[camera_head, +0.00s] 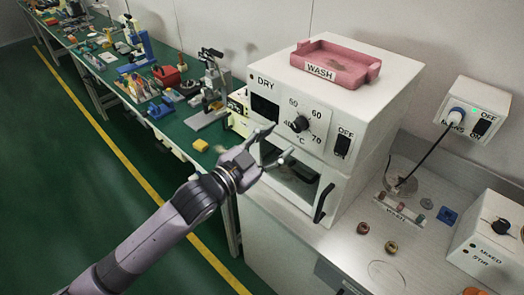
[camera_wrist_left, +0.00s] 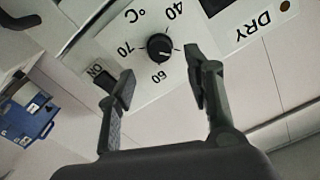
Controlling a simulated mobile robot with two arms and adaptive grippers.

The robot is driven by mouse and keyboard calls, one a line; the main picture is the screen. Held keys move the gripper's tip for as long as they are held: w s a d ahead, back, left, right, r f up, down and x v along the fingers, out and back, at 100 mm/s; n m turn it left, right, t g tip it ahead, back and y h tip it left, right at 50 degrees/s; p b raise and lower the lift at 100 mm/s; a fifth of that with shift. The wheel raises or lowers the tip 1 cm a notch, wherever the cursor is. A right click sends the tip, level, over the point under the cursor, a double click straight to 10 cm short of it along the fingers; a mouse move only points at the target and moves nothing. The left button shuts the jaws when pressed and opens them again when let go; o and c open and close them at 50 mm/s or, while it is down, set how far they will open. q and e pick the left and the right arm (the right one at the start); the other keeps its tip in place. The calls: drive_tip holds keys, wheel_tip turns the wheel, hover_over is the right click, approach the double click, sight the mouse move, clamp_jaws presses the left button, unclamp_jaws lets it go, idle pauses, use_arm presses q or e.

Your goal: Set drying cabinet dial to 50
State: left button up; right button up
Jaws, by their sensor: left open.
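The drying cabinet (camera_head: 392,90) is a white box marked DRY on the bench. Its black dial (camera_head: 300,124) sits on a front plate with the marks 40, 50, 60 and 70 °C. In the left wrist view the dial (camera_wrist_left: 160,47) appears upside down, beyond and between my fingertips. There 40, 60 and 70 show, while a finger seems to hide 50. I cannot surely read where the pointer stands. My left gripper (camera_head: 275,145) is open and empty in front of the cabinet, low and left of the dial, apart from it. My right gripper is not in view.
A black rocker switch (camera_head: 343,146) is right of the dial. Below is a door with a black handle (camera_head: 324,203). A pink WASH tray (camera_head: 336,62) rests on top. A wall socket box (camera_head: 472,110) and a control box (camera_head: 492,236) stand right. The green bench (camera_head: 178,128) holds several tools.

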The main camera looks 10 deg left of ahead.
use_arm(q)
drive_tip(key=v, duration=0.5)
idle(0.3)
drive_tip(key=w+a+f+n+g+y+b, duration=0.1)
drive_tip(key=w+a+f+n+y, duration=0.15)
drive_tip(key=f, duration=0.65)
drive_tip(key=w+a+f+n+y, duration=0.15)
drive_tip(key=a+f, duration=0.25)
drive_tip(key=f, duration=0.6)
drive_tip(key=s+a+f+n+g+y+b, duration=0.1)
drive_tip(key=s+a+f+g+y, duration=0.2)
drive_tip(key=f, duration=0.9)
drive_tip(key=s+a+f+n+y, duration=0.1)
drive_tip(key=s+a+f+n, duration=0.2)
drive_tip(key=f, duration=0.8)
drive_tip(key=s+a+f+n+g+y+b, duration=0.15)
drive_tip(key=s+f+g, duration=0.25)
drive_tip(key=s+f, duration=0.9)
drive_tip(key=s+a+f+m+g+y, duration=0.1)
drive_tip(key=s+a+f+g, duration=0.2)
drive_tip(key=s+f, duration=1.05)
drive_tip(key=s+f+n+g, duration=0.1)
drive_tip(key=s+g, duration=0.1)
drive_tip(key=s, duration=1.3)
drive_tip(key=shift+s+d+g+b, duration=0.2)
drive_tip(key=shift+d+g+b, duration=0.05)
drive_tip(key=shift+g+b, duration=0.05)
